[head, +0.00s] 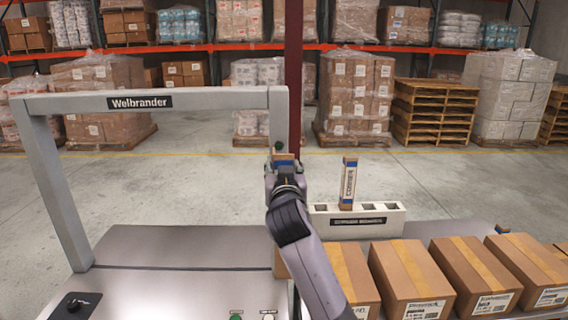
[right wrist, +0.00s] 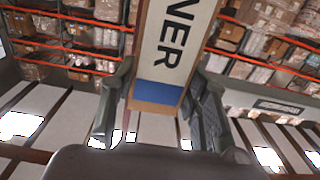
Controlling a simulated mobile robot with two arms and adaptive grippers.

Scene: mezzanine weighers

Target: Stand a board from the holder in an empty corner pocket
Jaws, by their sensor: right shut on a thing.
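My right gripper (head: 285,165) is shut on a corner board, raised beside the right post of the grey frame. In the head view only a small brown and blue part of this board (head: 285,157) shows. The right wrist view shows the board (right wrist: 172,55) between both fingers, white with the letters "NER", a blue band and a brown end. The white holder (head: 395,220), labelled for corner boards, stands right of my arm. Another board (head: 348,183) stands upright in it, and other slots look empty. I cannot make out a corner pocket. My left gripper is not in view.
The grey Welbrander frame (head: 190,100) stands over a metal plate (head: 165,248) at left. Several brown cartons (head: 410,270) stand in a row at front right. A small blue and brown piece (head: 503,229) shows behind them. Open floor lies beyond.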

